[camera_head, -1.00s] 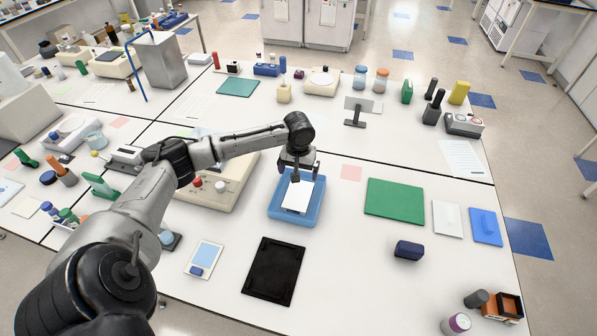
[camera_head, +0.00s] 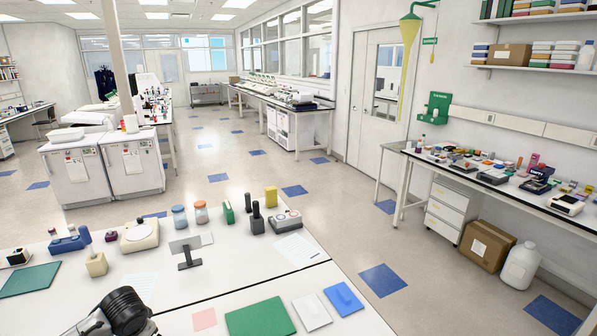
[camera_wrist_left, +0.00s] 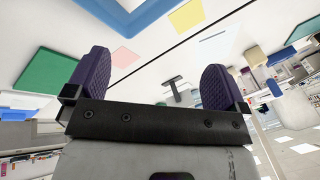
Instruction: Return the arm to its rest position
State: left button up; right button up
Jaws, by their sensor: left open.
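My left gripper (camera_wrist_left: 156,62) shows in the left wrist view with its two purple ridged fingers wide apart and nothing between them. A dark joint of my left arm (camera_head: 125,311) shows at the bottom left of the head view; the gripper itself is outside that view. In the wrist view, a blue tray's rim (camera_wrist_left: 122,17) crosses the top edge, beyond the fingers and apart from them. My right gripper is in neither view.
On the bench, a green mat (camera_head: 260,318), a pink sheet (camera_head: 204,319) and a blue pad (camera_head: 344,298) lie near the arm. A dark stand (camera_head: 187,252) and several bottles stand farther back. Open floor (camera_head: 330,225) lies beyond the bench.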

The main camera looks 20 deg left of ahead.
pick_arm(q)
jog(key=d+r+m+t, duration=0.2)
jog(key=d+m+t, duration=0.1)
jog(key=d, duration=0.6)
jog(key=d+r+m+t, duration=0.2)
jog(key=d+m+t, duration=0.15)
jog(key=d, duration=0.55)
jog(key=s+d+f+n+g+h, duration=0.1)
jog(key=s+d+f, duration=0.4)
jog(key=s, duration=0.3)
jog(key=s+d+f+n+g+h, duration=0.1)
jog(key=s+d+f, duration=0.3)
jog(key=s, duration=0.5)
jog(key=s+d+f+n+g+h, duration=0.2)
jog(key=s+d+f, duration=0.3)
jog(key=s+f, duration=0.2)
jog(key=shift+s+d+f+g, duration=0.1)
jog(key=shift+s+d+g, duration=0.25)
jog(key=shift+s, duration=0.3)
jog(key=shift+s+r+g+p, duration=0.25)
jog(key=shift+s+g+p, duration=0.05)
jog(key=shift+s+p, duration=0.4)
notch_tip(320, 180, up, 21)
jog(key=p, duration=2)
jog(key=shift+w+p, duration=0.15)
jog(key=shift+p, duration=0.25)
jog(key=shift+a, duration=0.1)
